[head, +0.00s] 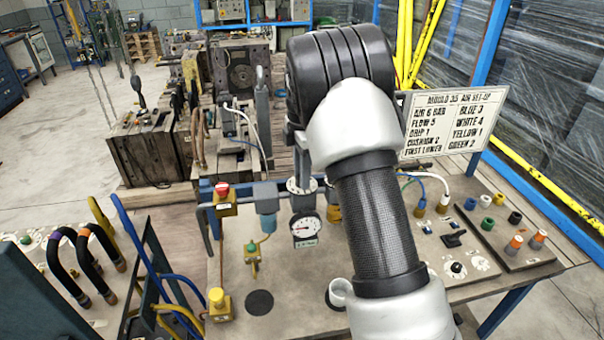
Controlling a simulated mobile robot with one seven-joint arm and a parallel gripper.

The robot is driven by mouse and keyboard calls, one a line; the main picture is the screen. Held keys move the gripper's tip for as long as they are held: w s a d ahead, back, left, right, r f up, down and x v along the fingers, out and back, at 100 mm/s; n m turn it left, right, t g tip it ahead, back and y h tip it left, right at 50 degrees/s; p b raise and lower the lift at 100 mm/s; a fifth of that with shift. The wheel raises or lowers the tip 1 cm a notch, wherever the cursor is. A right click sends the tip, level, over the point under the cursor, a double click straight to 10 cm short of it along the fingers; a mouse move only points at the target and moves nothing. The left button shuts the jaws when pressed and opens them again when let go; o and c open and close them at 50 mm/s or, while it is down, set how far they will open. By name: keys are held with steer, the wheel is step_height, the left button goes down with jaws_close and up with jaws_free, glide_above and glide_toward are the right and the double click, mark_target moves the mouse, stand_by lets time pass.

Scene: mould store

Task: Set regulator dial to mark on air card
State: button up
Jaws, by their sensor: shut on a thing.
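The air card (452,119) stands at the back right of the bench; it is headed "MOULD 35 AIR SET-UP" and its first line reads "AIR 6 BAR". The regulator (303,203) stands at the bench's back middle, with a round white gauge (305,227) on its front. The gauge's needle is too small to read. A pale marked disc, the regulator dial (300,185), sits on top. My gripper (301,177) points down at the dial and is shut on it. My wrist and forearm hide most of the gripper and part of the dial.
A red-topped valve (222,192) and blue-grey filter bowl (266,206) stand left of the regulator. My forearm crosses the bench's right half. A board of coloured plugs (506,232) lies at right. Hoses on a rack (140,250) rise at left.

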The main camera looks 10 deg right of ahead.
steer(key=m, duration=1.8)
steer(key=shift+m, duration=0.4)
steer(key=m, duration=0.3)
steer(key=shift+m, duration=0.3)
steer(key=m, duration=0.6)
steer(key=shift+m, duration=0.3)
steer(key=o, duration=1)
